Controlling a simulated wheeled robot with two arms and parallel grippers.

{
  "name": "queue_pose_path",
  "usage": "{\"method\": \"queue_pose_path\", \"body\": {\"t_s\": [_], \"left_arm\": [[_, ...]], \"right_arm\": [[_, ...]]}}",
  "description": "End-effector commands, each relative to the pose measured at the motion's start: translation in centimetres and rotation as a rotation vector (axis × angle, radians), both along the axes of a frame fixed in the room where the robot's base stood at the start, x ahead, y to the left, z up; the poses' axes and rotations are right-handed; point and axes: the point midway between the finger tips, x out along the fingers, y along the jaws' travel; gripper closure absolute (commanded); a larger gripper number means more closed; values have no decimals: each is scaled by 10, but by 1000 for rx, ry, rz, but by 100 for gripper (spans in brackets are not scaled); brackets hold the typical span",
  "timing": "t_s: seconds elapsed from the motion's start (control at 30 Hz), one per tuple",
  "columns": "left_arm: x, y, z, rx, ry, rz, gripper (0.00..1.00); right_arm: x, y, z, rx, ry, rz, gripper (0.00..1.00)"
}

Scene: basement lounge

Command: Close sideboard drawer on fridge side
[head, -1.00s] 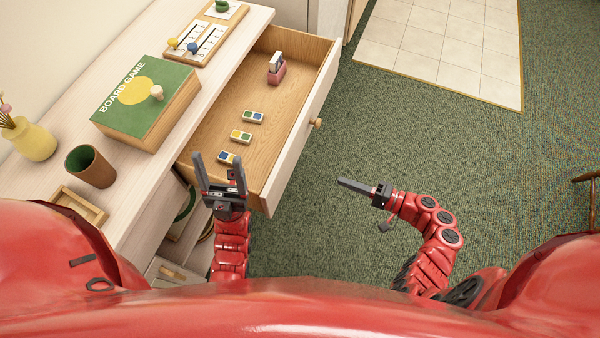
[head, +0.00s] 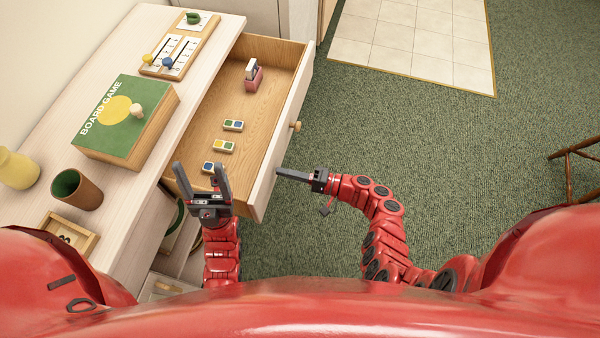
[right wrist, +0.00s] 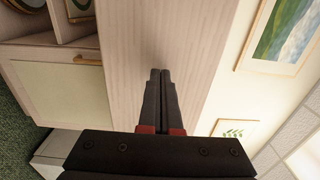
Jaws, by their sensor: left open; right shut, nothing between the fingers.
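The sideboard drawer (head: 284,142) stands pulled out from the pale wood sideboard (head: 132,190), with a round wooden knob (head: 296,127) on its front. Inside lie several small coloured tiles (head: 224,146) and a pink-and-grey item (head: 253,76). My right gripper (head: 279,171) is shut and empty, its tips at the near part of the drawer front's outer face. In the right wrist view its shut fingers (right wrist: 161,75) point at a pale wood panel (right wrist: 160,35); I cannot tell whether they touch it. My left gripper (head: 199,168) is open and empty at the drawer's near end.
On the sideboard top are a board game box (head: 115,125), a brown cup (head: 77,190), a yellow vase (head: 17,170), a small wooden tray (head: 62,240) and a scoring board (head: 180,47). Green carpet (head: 400,130) is open to the right. Wooden furniture legs (head: 568,165) show at far right.

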Motion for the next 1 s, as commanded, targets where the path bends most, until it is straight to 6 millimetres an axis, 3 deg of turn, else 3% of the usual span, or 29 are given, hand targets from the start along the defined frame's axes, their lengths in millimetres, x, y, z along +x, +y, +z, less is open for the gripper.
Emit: {"method": "queue_pose_path", "body": {"t_s": [0.67,1.0], "left_arm": [[0,0,-3,0,0,0,29],[0,0,-27,0,0,0,29]], "right_arm": [[5,12,-2,-1,-1,-1,100],[19,57,-3,0,-3,1,100]]}}
